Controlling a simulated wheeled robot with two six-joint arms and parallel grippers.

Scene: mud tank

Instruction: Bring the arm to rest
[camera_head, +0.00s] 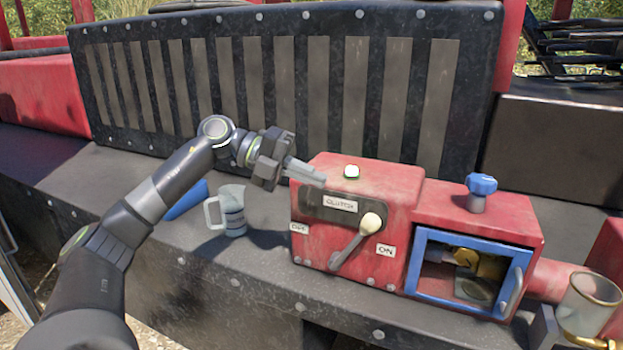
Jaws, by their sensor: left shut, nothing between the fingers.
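My left arm comes in from the left and reaches over the dark metal deck. My left gripper (305,171) is shut and empty, with its fingertips pointing right at the upper left corner of the red clutch box (335,167). I cannot tell whether the fingertips touch the box. The clutch lever (357,242) has a cream knob and leans up to the right, towards the ON label. My right gripper is not in view.
A clear measuring jug (232,212) and a blue object (187,200) stand left of the box. A blue-framed door (415,262), a blue knob (481,185) and a glass cup (590,300) are to the right. A slotted black panel (270,80) rises behind.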

